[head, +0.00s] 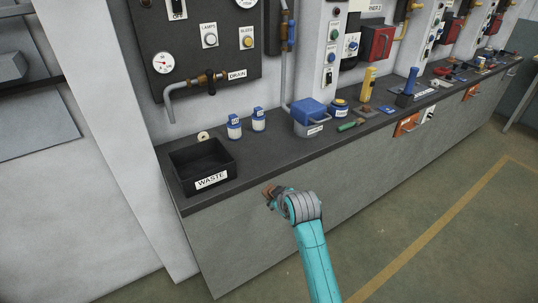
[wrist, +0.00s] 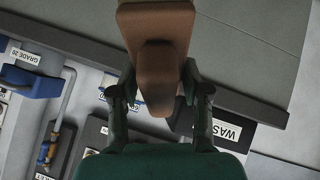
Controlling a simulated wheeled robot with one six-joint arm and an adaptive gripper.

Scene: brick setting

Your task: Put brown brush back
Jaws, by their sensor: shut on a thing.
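The brown brush (wrist: 155,35) is between the fingers of my gripper (wrist: 159,82) in the wrist view. The fingers press on it from both sides, and its broad end points away from me. In the head view a small brown part of the brush (head: 268,191) shows past my gripper (head: 275,199), in front of the bench front and below the bench top. My wrist hides the rest of it. A small brown patch (head: 365,112) lies on the bench between a yellow upright thing and a blue pad; I cannot tell what it is.
The dark bench (head: 270,150) runs from lower left to upper right. On it are a black WASTE bin (head: 190,181), two blue-and-white bottles, a grey box with blue lid (head: 309,118), a green tool (head: 350,126), and a yellow upright thing (head: 367,84). The floor in front is clear.

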